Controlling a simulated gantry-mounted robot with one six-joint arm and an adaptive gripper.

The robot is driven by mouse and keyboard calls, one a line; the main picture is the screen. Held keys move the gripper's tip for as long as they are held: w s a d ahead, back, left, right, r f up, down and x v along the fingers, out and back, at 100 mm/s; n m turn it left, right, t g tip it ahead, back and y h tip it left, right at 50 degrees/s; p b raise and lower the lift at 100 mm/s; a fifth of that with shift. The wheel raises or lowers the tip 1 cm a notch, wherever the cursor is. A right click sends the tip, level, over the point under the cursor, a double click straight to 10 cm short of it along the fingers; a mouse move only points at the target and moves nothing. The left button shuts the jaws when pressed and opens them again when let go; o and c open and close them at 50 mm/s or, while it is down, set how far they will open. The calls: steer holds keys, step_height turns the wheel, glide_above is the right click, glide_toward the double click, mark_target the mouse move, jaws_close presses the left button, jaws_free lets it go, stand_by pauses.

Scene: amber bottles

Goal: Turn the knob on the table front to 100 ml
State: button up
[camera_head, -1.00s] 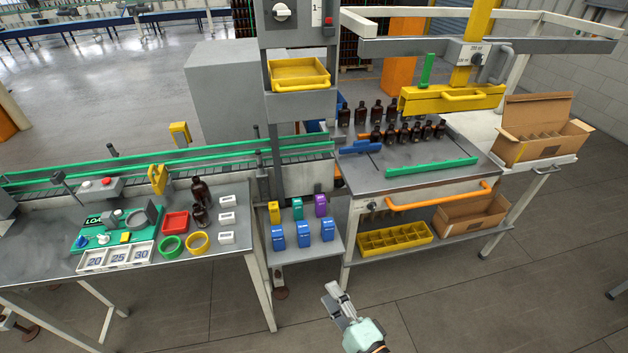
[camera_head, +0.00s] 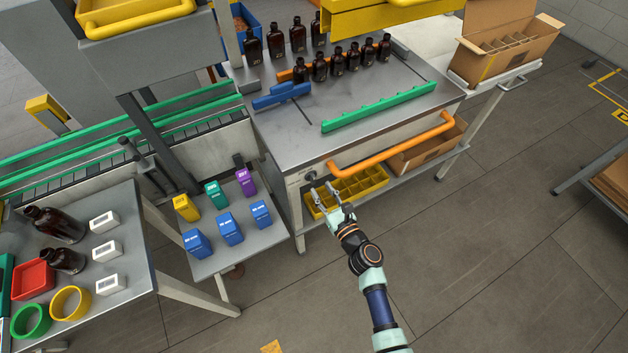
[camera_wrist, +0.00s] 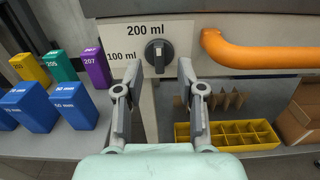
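The dark round knob (camera_wrist: 158,54) sits on the front of the grey table, in the upper middle of the wrist view. Its plate (camera_wrist: 118,45) reads "200 ml" above the knob and "100 ml" to its left. The knob's raised ridge looks roughly upright, toward 200 ml. In the head view the knob (camera_head: 310,176) is small, at the table's front left corner. My gripper (camera_wrist: 159,80) is open and empty. Its fingers point at the knob, one to each side in the wrist view, with a gap still seen before it. My gripper (camera_head: 326,192) is just in front of the knob in the head view.
An orange handle bar (camera_wrist: 260,55) juts from the table front right of the knob. A yellow divided crate (camera_head: 360,188) lies on the shelf below. Blue, yellow, green and purple boxes (camera_head: 229,229) stand on a low shelf at left.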

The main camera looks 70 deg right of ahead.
mark_target(314, 180)
steer(key=x, duration=0.4)
steer(key=shift+w, duration=0.1)
jaws_close()
